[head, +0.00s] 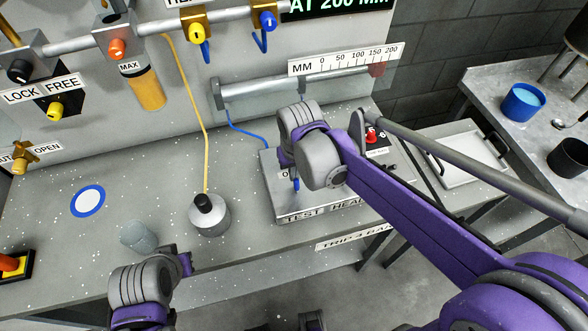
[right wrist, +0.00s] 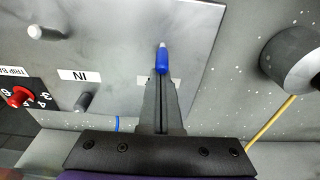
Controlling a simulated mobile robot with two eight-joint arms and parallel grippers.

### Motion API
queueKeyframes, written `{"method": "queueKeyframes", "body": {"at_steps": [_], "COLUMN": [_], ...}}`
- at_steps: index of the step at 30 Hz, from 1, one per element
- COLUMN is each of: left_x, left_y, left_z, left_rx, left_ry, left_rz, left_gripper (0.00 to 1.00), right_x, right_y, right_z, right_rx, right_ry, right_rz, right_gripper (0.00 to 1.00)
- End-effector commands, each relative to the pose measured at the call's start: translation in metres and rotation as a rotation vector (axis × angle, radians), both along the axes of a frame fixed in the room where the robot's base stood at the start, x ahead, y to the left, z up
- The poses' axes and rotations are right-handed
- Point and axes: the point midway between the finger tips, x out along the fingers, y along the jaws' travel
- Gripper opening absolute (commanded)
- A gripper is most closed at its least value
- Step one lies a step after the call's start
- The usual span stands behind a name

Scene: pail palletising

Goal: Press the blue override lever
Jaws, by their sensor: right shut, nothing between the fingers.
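The blue lever (head: 296,185) stands on the grey test head box (head: 310,213), mostly behind my right arm. In the right wrist view the lever (right wrist: 162,60) has a blue grip and a pale metal tip. My right gripper (right wrist: 160,78) is shut and empty, its fingertips at the near end of the blue grip; I cannot tell whether they touch it. In the head view the right wrist covers the box's middle and hides the fingertips. My left arm shows at the lower left, with its gripper (head: 184,263) over the bench's front edge; its jaws are unclear.
On the box, a red knob (head: 374,136) and, in the right wrist view, grey pegs (right wrist: 48,32) stand near the lever. A grey cylinder (head: 210,215) with a yellow hose and a pale cup (head: 138,237) stand left. The bench between them is clear.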

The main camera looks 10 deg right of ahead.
Motion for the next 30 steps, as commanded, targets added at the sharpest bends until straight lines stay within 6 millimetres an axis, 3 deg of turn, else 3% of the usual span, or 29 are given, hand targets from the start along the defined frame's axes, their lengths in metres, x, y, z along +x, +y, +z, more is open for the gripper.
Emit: {"method": "queueKeyframes", "body": {"at_steps": [14, 30], "left_x": [0.004, 0.008], "left_y": [0.000, 0.000], "left_z": [0.011, 0.022], "left_rx": [0.000, 0.000], "left_ry": [-0.007, -0.016], "left_rz": [0.000, 0.000], "left_gripper": [0.00, 0.00], "right_x": [-0.027, -0.023], "right_y": [-0.001, -0.001], "right_z": [0.005, 0.018], "right_rx": [0.014, 0.014], "right_ry": [-0.426, -0.414], "right_rz": [0.002, 0.000], "right_gripper": [0.00, 0.00]}}
